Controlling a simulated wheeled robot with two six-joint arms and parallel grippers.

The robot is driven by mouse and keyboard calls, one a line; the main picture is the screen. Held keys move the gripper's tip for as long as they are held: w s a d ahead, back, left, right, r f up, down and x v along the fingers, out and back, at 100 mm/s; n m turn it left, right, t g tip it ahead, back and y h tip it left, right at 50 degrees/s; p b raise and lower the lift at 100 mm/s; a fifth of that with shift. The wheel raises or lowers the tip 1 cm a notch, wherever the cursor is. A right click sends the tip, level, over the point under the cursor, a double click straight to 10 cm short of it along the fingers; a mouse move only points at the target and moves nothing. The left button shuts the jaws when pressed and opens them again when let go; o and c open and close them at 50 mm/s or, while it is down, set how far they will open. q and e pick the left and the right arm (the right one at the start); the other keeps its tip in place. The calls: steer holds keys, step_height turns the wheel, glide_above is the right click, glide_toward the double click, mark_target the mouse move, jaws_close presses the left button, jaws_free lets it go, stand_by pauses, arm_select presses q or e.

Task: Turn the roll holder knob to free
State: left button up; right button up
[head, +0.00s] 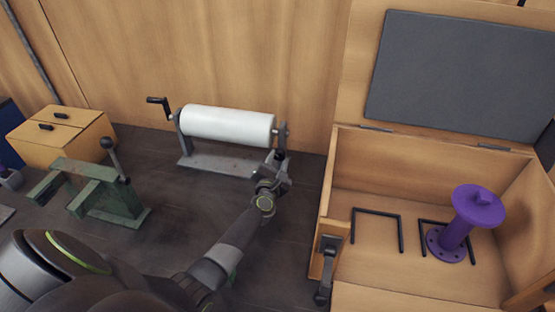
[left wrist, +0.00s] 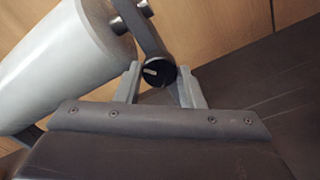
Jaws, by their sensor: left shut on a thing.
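The roll holder (head: 215,165) stands on the dark bench with a white roll (head: 228,125) across it and a crank at its left end. Its knob (left wrist: 157,74) is black with a pale pointer mark, at the foot of the right upright; in the left wrist view the mark points left and slightly up. My left gripper (head: 277,162) is at that upright, its fingers one on each side of the knob and shut on it. The knob is mostly hidden by the gripper in the head view. My right gripper is not in view.
An open wooden box (head: 375,284) stands on the right, holding a purple flanged pipe (head: 455,236) and black wire brackets. A green metal stand (head: 112,195) with a lever and a small wooden drawer box (head: 62,140) are on the left.

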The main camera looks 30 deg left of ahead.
arm_select(q)
steer(key=m+p, duration=0.1)
steer(key=m, duration=0.3)
steer(key=shift+m, duration=0.3)
steer(key=shift+f+m+p, duration=0.1)
steer(key=shift+m+p, duration=0.5)
steer(key=shift+m, duration=1.1)
steer(key=o, duration=1)
steer(key=shift+s+d, duration=0.2)
steer(key=shift+s, duration=0.3)
steer(key=v, duration=1.6)
steer(key=shift+s+b, duration=0.2)
steer(key=shift+b, duration=0.2)
